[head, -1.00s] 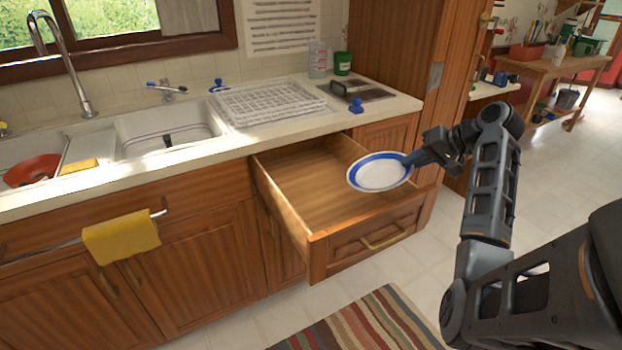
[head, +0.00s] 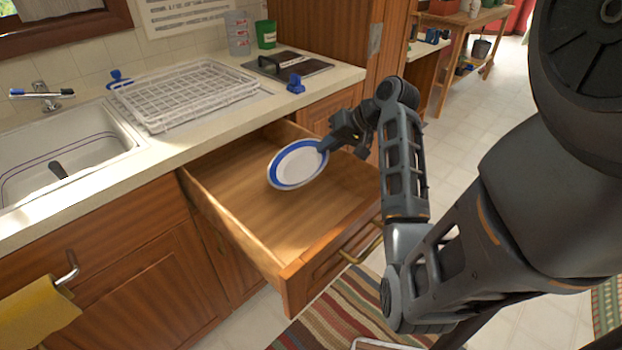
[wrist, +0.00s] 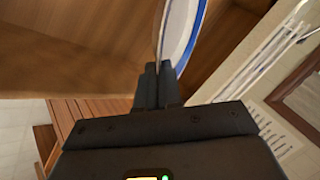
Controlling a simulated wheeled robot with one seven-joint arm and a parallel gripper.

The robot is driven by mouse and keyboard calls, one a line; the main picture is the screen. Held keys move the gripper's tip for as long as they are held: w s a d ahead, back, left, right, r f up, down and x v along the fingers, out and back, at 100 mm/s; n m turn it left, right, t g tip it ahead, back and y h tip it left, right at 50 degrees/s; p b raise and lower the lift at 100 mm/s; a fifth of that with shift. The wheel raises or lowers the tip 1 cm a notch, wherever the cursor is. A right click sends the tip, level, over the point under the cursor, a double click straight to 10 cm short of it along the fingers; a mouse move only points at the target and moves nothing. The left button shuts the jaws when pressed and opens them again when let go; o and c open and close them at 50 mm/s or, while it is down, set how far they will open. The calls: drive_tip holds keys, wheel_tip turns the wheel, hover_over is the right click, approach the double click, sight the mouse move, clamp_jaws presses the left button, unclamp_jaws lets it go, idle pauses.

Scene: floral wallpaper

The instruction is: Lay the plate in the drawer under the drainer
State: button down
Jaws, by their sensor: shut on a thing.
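A white plate with a blue rim band (head: 298,163) is held by its right edge over the open wooden drawer (head: 240,208). My gripper (head: 326,146) is shut on that edge. In the wrist view the plate (wrist: 180,32) rises from between the closed fingertips (wrist: 160,72). In the head view the plate is tilted and lies within the drawer's outline; I cannot tell how far above the bottom it is. The drawer is pulled out and its visible floor is bare. The white drainer (head: 185,95) stands on the counter above the drawer.
The sink (head: 70,150) is left of the drainer. A dark tray (head: 290,68), a blue item (head: 295,84) and a green cup (head: 266,35) stand on the counter to the right. A striped rug (head: 340,310) lies on the floor below the drawer.

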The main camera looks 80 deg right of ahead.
sight(325, 163)
drive_tip(key=a+f, duration=0.1)
drive_tip(key=w+a+f, duration=0.1)
drive_tip(key=a, duration=0.1)
drive_tip(key=a+f, duration=0.1)
drive_tip(key=a, duration=0.1)
drive_tip(key=shift+w, duration=0.25)
drive_tip(key=shift+f, duration=2)
drive_tip(key=shift+f, duration=0.2)
drive_tip(key=c, duration=1.3)
unclamp_jaws()
drive_tip(key=shift+r, duration=0.1)
drive_tip(key=shift+s+r, duration=0.1)
drive_tip(key=shift+r, duration=0.15)
drive_tip(key=v, duration=1.1)
drive_tip(key=shift+s+r+p, duration=0.2)
drive_tip(key=shift+s+p, duration=0.1)
drive_tip(key=shift+p, duration=0.05)
